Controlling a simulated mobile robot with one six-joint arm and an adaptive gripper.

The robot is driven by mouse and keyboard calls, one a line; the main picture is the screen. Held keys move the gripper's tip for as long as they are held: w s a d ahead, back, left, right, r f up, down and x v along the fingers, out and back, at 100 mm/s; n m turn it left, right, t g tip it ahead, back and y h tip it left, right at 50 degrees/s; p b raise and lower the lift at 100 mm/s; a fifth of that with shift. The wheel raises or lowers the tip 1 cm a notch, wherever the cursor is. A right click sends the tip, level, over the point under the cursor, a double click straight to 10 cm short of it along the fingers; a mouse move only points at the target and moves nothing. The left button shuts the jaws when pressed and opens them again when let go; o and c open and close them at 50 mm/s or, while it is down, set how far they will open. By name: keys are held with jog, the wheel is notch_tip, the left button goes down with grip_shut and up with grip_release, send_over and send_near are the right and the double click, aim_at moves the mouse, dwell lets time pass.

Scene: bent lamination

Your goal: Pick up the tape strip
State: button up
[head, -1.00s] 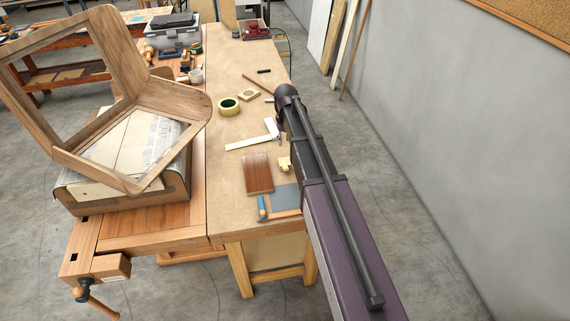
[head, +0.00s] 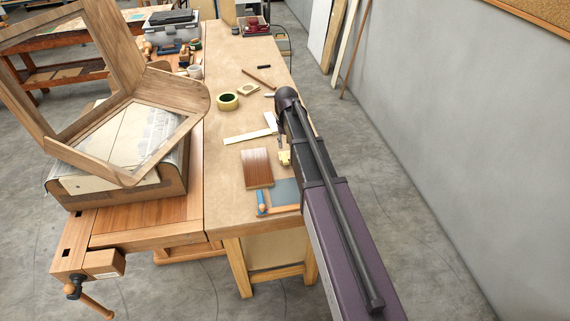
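I cannot tell for sure which thing is the tape strip. A small yellow piece (head: 285,160) lies near the right edge of the bench, beside the brown wood block. A pale, flat, L-shaped piece (head: 248,136) lies farther back to its left. My gripper (head: 283,144) points down just behind the yellow piece, small and partly hidden by my arm. Whether its fingers are apart or touch anything is too small to see. A yellow-rimmed tape roll (head: 228,102) lies farther back.
The brown wood block (head: 257,168) and a blue-grey sheet (head: 285,192) with a blue-and-orange tool (head: 262,203) lie at the bench's front. A bent wood frame (head: 110,90) stands on a box at left. The wall (head: 450,150) is at right. Bare bench (head: 225,180) shows left of the block.

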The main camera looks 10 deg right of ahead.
aim_at(286, 162)
jog(key=shift+f+b, duration=1.65)
jog(key=shift+f, duration=0.25)
jog(key=shift+f, duration=0.15)
jog(key=shift+f+b, duration=2.45)
jog(key=shift+b, duration=0.15)
jog(key=c, duration=0.3)
